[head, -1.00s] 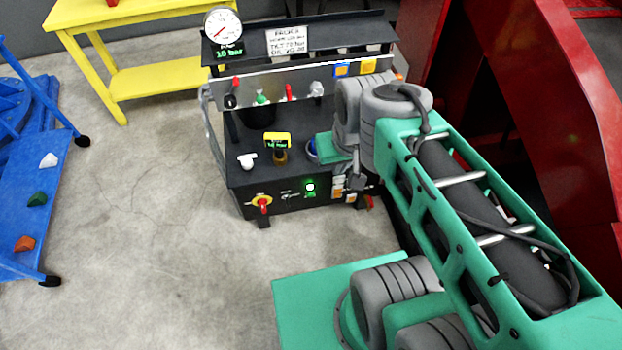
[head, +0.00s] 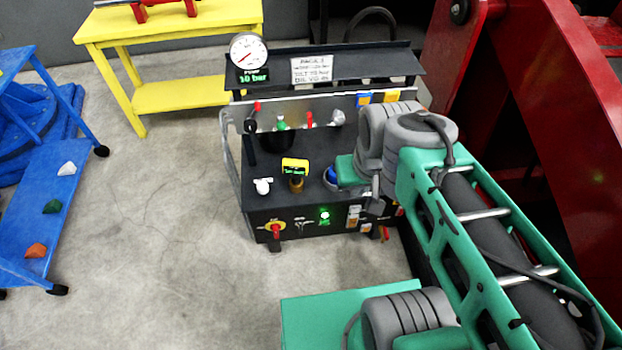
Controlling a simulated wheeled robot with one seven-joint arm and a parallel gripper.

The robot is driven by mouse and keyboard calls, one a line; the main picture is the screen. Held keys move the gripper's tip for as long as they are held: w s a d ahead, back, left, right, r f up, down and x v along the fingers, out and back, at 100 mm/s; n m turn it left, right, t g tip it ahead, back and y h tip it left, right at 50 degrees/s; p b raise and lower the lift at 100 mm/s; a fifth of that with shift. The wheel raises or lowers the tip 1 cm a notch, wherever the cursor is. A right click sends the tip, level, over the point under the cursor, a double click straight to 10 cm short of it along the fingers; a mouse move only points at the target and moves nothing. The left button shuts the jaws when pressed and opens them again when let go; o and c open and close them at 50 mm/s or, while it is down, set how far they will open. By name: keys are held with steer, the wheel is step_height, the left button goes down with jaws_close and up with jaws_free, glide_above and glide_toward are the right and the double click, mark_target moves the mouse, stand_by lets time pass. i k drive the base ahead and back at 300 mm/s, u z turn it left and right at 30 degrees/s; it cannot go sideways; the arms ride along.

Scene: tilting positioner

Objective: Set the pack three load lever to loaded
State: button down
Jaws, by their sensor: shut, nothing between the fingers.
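The black test station stands in the middle of the head view, with a sign (head: 311,70) whose top line seems to read "PACK 3". Its grey upper panel (head: 293,113) carries a red-tipped black lever (head: 252,124), a green-topped lever (head: 281,123), a red lever (head: 309,120) and a grey knob (head: 337,117). I cannot read which is the load lever. My gripper (head: 375,204) seems to be the small grey part below my wrist, before the station's right side. It is shut and empty; its fingertips are hard to make out, apart from the levers.
A pressure gauge (head: 248,52) shows 10 bar. A yellow table (head: 190,96) stands behind left, a blue frame (head: 45,225) at left, a red structure (head: 530,110) at right. Floor between is clear.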

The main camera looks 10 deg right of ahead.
mark_target(281, 126)
steer(key=k, duration=0.65)
steer(key=u, duration=0.45)
steer(key=i, duration=0.6)
steer(key=u, duration=0.7)
steer(key=i, duration=0.55)
